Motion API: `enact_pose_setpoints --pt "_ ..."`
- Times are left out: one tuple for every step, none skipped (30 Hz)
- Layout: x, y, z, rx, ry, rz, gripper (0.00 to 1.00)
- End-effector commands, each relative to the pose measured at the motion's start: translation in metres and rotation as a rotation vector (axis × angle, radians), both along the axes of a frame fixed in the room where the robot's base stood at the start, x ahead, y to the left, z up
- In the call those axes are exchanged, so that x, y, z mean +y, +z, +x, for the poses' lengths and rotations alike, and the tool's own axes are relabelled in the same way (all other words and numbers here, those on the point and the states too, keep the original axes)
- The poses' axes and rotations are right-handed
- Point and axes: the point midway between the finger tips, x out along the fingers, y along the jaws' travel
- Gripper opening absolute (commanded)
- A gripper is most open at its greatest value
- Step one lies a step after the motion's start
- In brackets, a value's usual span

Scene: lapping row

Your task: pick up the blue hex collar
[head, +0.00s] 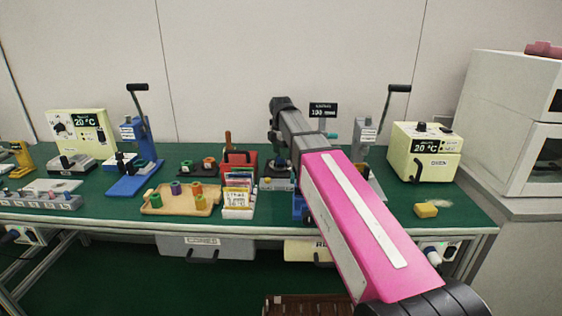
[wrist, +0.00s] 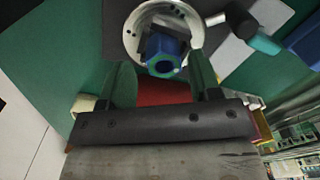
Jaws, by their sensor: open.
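The blue hex collar (wrist: 163,54) shows in the wrist view, with a hole in its near end. It sits over the dark middle of a round silver fixture (wrist: 135,17). My gripper (wrist: 160,62) is open, with one green finger on each side of the collar. I see a gap at the left finger; the right finger looks close, and I cannot tell whether it touches. In the head view my pink arm reaches over the bench, and the fingers and this collar cannot be made out there.
A wooden tray (head: 167,209) with several coloured collars lies left of my arm, beside a card rack (head: 238,214). A blue press (head: 137,180) stands further left. A cream oven (head: 425,155) and a yellow block (head: 426,210) are on the right.

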Motion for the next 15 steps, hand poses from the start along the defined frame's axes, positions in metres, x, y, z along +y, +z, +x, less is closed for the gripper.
enact_pose_setpoints --pt "0.000 -0.008 -0.001 0.002 0.000 0.000 0.58" --pt "0.000 -0.011 -0.001 0.002 0.000 -0.001 0.58" --pt "0.000 -0.015 0.000 0.001 0.000 0.000 0.58" --pt "0.000 -0.018 0.000 0.001 0.000 0.000 0.58" --pt "0.000 -0.019 0.000 0.000 0.000 0.000 0.58" --pt "0.000 -0.021 0.000 0.000 0.000 0.000 0.58" --pt "0.000 -0.021 0.000 0.000 0.000 0.000 0.58" --pt "0.000 -0.021 0.000 0.000 0.000 0.000 0.58" --pt "0.000 -0.021 0.000 0.000 0.000 0.000 0.58" --pt "0.000 -0.021 0.000 0.000 0.000 0.000 0.58" --pt "0.000 -0.021 0.000 0.000 0.000 0.000 0.58" --pt "0.000 -0.021 0.000 0.000 0.000 0.000 0.58" --pt "0.000 -0.021 0.000 0.000 0.000 0.000 0.48" --pt "0.000 -0.021 0.000 0.000 0.000 0.000 0.38" --pt "0.000 -0.021 0.000 0.000 0.000 0.000 0.25"
